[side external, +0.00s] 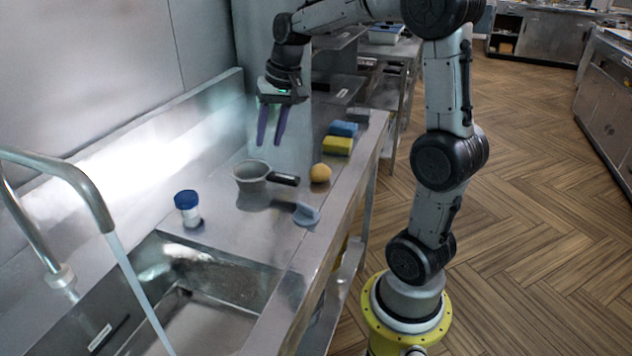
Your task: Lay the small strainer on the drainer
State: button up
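A small grey round vessel (250,173) with a dark handle sits upright on the steel counter; its handle points right. It may be the small strainer, but I cannot see whether its bottom has mesh. My gripper (270,143) is above and behind it, pointing down. Its two purple fingers are spread apart with nothing between them. I cannot pick out a drainer for certain in this view.
A steel sink (205,300) with a running tap (75,185) is at the front left. A blue-capped white jar (187,208), a blue-grey item (306,214), an orange-tan ball (320,173), a yellow sponge (337,146) and a blue sponge (343,129) stand on the counter.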

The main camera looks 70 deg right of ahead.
jog(key=s+a+f+n+t, duration=0.1)
jog(key=s+a+n+t, duration=0.1)
jog(key=s+a+n, duration=0.7)
jog(key=s+a, duration=0.5)
jog(key=s, duration=0.3)
jog(key=shift+s+a+n+t, duration=0.3)
jog(key=shift+s+a, duration=0.1)
